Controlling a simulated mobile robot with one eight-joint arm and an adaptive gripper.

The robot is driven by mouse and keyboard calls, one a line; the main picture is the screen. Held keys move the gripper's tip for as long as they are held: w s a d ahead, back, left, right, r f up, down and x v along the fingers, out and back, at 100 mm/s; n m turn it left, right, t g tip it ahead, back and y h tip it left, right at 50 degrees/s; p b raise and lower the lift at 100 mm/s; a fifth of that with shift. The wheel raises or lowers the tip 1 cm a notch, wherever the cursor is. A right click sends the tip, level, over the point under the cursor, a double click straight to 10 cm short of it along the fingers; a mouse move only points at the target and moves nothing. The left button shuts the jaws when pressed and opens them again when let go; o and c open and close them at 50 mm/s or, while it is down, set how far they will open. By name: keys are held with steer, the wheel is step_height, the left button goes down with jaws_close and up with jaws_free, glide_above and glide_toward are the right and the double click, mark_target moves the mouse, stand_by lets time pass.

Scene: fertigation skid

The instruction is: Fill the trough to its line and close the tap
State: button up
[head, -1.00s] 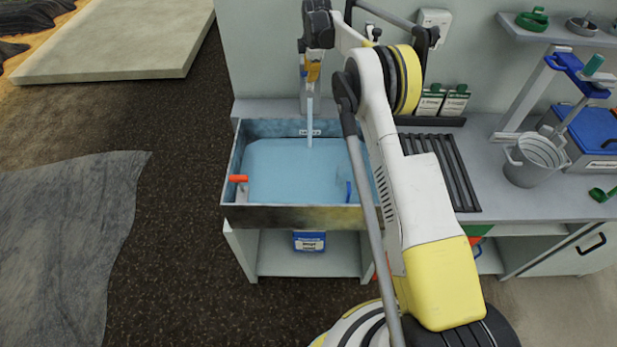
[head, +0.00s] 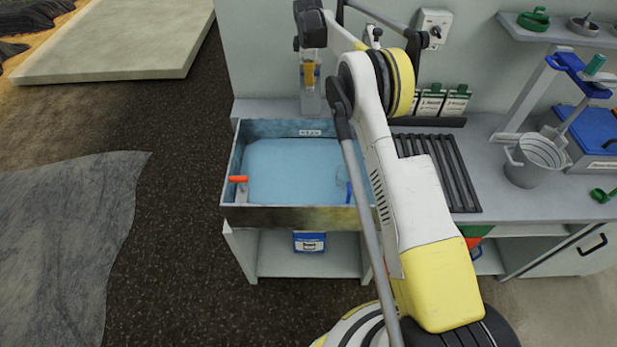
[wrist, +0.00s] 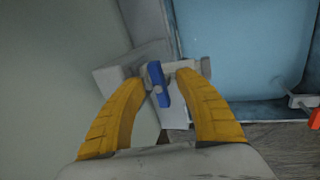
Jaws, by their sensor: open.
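The trough (head: 290,217) stands below my arm, holding a broad pool of pale blue water (head: 295,168). A small marked label (head: 310,133) is on its back inner wall; I cannot make out the fill line. No stream falls into the trough. In the wrist view, the tap has a blue lever (wrist: 158,84) on a grey body. My gripper (wrist: 162,74) is open, its yellow fingers on either side of the lever; whether they touch it is unclear. In the head view my gripper (head: 309,75) is above the trough's back edge and the tap is mostly hidden.
An orange-topped fitting (head: 238,179) is at the trough's left side. A slatted black rack (head: 440,170) lies to the right, with a grey bucket (head: 535,160) beyond. A blue-and-white box (head: 309,242) sits on the shelf below.

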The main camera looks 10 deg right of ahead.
steer(key=shift+r+p, duration=1.65)
steer(key=shift+r, duration=1.85)
steer(key=shift+n, duration=0.3)
steer(key=s+r+p, duration=0.2)
steer(key=r+p, duration=0.1)
steer(key=shift+s+a+r, duration=0.2)
steer(key=shift+s+a, duration=0.1)
steer(key=shift+a, duration=0.05)
steer(key=shift+c, duration=0.4)
steer(key=b+x, duration=0.4)
steer(key=x, duration=0.6)
steer(key=shift+s+a+f+b, duration=0.1)
steer(key=shift+f+b, duration=0.25)
steer(key=shift+f, duration=0.1)
steer(key=shift+c, duration=0.5)
steer(key=shift+r, duration=0.1)
jaws_close()
